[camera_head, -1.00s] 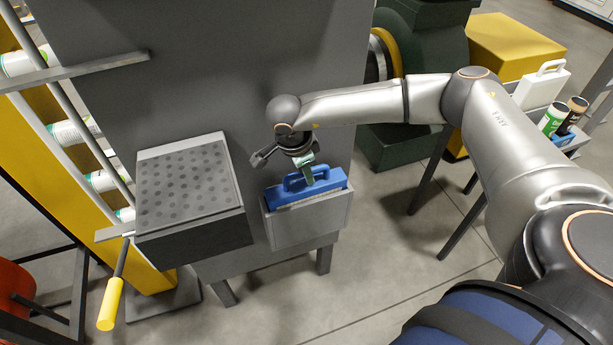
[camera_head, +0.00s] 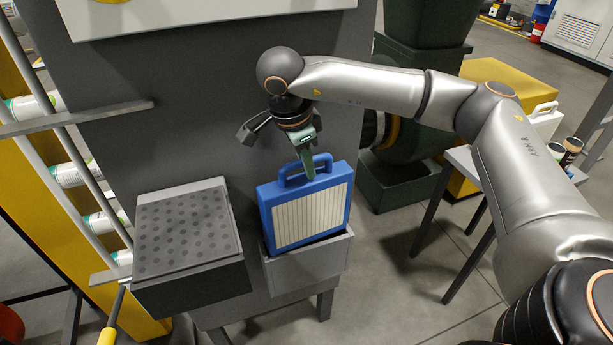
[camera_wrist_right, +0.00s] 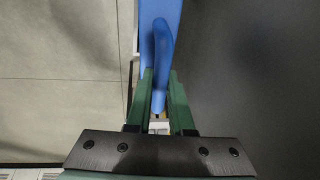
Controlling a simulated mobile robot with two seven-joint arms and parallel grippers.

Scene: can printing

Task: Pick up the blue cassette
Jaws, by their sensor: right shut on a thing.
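The blue cassette (camera_head: 308,208) is a flat blue frame with a cream ribbed panel and a handle on top. It stands nearly upright, mostly above the grey holder (camera_head: 310,265), with its lower edge hidden inside it. My right gripper (camera_head: 309,170) is shut on the cassette's handle from above. In the right wrist view the green fingers (camera_wrist_right: 159,95) close on both sides of the blue handle (camera_wrist_right: 161,60). My left gripper is not in view.
A grey box with a dotted top (camera_head: 188,232) stands left of the holder. A dark grey machine panel (camera_head: 200,110) rises behind. A yellow-handled lever (camera_head: 108,335) is at the lower left. Floor at the lower right is open.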

